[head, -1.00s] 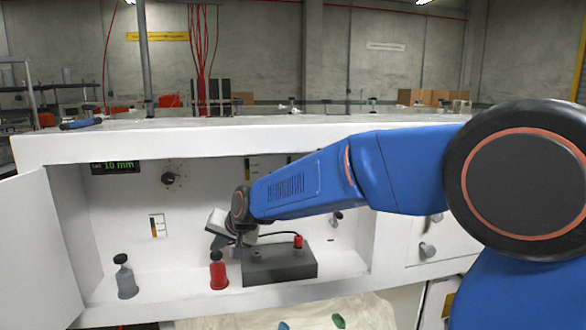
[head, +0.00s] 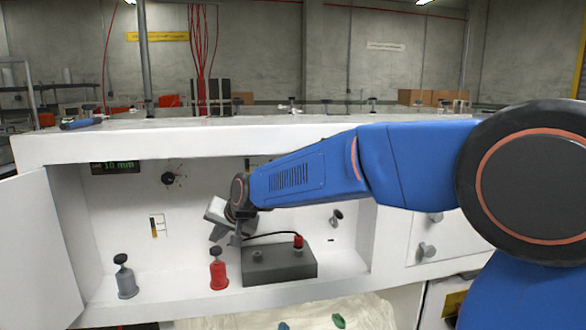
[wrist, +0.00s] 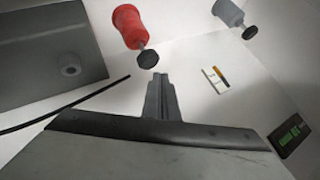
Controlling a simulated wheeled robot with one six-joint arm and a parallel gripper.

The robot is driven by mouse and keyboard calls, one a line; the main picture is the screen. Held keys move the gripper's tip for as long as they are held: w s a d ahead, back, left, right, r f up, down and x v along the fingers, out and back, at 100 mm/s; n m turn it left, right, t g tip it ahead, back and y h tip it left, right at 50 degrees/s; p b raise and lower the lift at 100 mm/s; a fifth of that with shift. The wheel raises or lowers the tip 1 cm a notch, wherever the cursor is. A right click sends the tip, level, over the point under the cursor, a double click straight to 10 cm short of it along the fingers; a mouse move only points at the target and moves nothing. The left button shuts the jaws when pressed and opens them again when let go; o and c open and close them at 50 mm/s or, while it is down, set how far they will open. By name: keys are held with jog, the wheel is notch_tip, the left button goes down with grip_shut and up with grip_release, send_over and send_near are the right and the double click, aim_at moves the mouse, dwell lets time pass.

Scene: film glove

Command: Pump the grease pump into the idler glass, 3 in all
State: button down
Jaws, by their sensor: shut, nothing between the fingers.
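A red pump bottle (head: 218,274) with a dark knob stands upright on the cabinet floor, left of a grey box. A grey pump bottle (head: 126,283) with a dark knob stands further left. No label shows which is the grease pump. A small gauge glass (head: 156,226), partly amber, is on the back wall; another (head: 247,163) is partly hidden by my arm. I cannot tell which is the idler glass. My gripper (head: 234,240) is shut and empty, above and right of the red bottle. The wrist view shows its closed fingertips (wrist: 160,82) near but apart from the red bottle's knob (wrist: 148,59).
The grey box (head: 279,265) with a red-capped fitting and a black cable stands right of the red bottle. A dark knob (head: 168,178) and a green display (head: 114,167) are on the back wall. An open door (head: 40,245) bounds the left side.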

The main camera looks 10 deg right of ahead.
aim_at(218, 250)
jog(key=shift+r, duration=2.35)
jog(key=shift+r, duration=0.1)
dwell(0.7)
jog(key=shift+f, duration=3.1)
